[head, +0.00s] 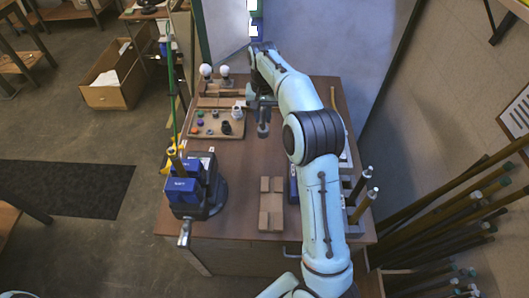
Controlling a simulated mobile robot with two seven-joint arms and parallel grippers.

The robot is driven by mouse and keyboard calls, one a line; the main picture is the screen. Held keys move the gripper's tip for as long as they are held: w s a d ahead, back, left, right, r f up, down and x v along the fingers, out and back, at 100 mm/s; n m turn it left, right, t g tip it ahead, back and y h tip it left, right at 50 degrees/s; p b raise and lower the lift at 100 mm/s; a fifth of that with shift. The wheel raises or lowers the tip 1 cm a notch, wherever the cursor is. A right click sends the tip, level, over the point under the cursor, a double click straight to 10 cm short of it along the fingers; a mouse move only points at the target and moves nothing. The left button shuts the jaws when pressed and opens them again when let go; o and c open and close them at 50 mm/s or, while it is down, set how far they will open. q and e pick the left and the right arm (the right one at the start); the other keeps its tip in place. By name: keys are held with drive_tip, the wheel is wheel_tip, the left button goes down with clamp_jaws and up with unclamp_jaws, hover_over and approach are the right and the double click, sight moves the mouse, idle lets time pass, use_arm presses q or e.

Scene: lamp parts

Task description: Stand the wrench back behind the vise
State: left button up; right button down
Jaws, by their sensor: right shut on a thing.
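The vise (186,190), with blue jaws and a dark body, stands at the table's left front corner. A thin green upright rod (174,105) and a yellow thing (172,162) show at its far side. My right gripper (256,101) is over the far middle of the table, well away from the vise, and is shut on a dark grey thing (263,128) that hangs below it. The thing is small and partly hidden, so I cannot tell surely whether it is the wrench. My left gripper is out of view.
A tray (234,130) of small parts lies on the table's left, with two white bulbs (215,70) behind it. A brown block (271,204) lies at the front middle. Upright rods (362,190) stand at the right edge. The tabletop between tray and brown block is clear.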

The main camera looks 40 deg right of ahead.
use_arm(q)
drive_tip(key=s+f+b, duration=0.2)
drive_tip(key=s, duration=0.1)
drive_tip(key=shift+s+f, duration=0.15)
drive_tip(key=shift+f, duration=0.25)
use_arm(e)
wheel_tip(320, 180, down, 16)
drive_tip(key=shift+f, duration=0.25)
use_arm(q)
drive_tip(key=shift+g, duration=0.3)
use_arm(e)
drive_tip(key=shift+f, duration=0.15)
drive_tip(key=c, duration=0.9)
unclamp_jaws()
